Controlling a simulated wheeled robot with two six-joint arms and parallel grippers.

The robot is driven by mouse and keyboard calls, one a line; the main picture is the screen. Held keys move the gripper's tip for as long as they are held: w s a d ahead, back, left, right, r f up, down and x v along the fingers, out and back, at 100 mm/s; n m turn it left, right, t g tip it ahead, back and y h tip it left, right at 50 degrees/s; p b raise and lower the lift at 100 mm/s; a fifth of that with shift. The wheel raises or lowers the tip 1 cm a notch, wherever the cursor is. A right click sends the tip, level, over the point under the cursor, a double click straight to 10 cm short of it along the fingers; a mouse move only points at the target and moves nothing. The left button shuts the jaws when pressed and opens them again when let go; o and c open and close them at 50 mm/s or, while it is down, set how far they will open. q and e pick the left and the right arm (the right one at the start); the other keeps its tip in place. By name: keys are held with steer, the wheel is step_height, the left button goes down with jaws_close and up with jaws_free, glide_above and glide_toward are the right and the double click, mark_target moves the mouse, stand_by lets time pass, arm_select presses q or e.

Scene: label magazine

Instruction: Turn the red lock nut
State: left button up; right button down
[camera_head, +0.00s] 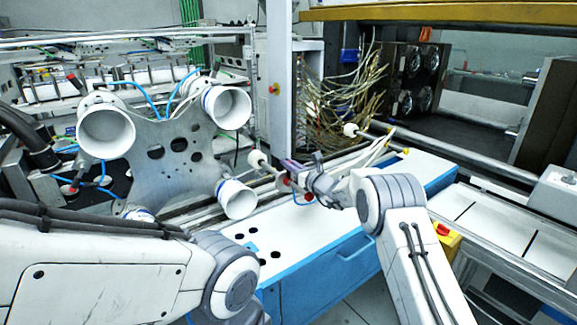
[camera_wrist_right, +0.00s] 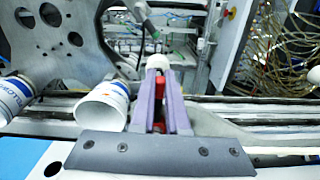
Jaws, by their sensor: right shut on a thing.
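My right gripper (camera_head: 290,172) reaches from the right to the label magazine, just right of its lowest white cup. In the right wrist view its two purple fingers (camera_wrist_right: 160,95) are closed around the red lock nut (camera_wrist_right: 159,88), of which only a narrow strip shows between them. A white round knob (camera_wrist_right: 153,61) sits just beyond the fingertips. In the head view a bit of the red nut (camera_head: 283,183) shows beside the fingers. My left arm comes in at the lower left; its gripper is not in view.
The grey magazine plate (camera_head: 165,165) carries several white cups, one of them (camera_head: 237,198) close to the right gripper. A white and blue cabinet (camera_head: 330,262) stands below. Metal rails run behind the gripper. Tangled cables (camera_head: 345,90) hang at the back.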

steer(key=shift+w+d+f+m+b, duration=0.2)
steer(key=shift+w+d+m+b, duration=0.25)
steer(key=shift+m, duration=0.6)
steer(key=shift+w+d+f+m+b, duration=0.15)
steer(key=shift+w+d+m+b, duration=0.3)
steer(key=shift+m, duration=0.65)
steer(key=shift+w+d+f+m+b, duration=0.25)
steer(key=shift+d+m, duration=0.35)
steer(key=shift+m, duration=0.45)
steer(key=c, duration=0.9)
jaws_free()
steer(key=shift+s, duration=0.15)
steer(key=shift+b+v, duration=1.2)
steer(key=shift+v, duration=4)
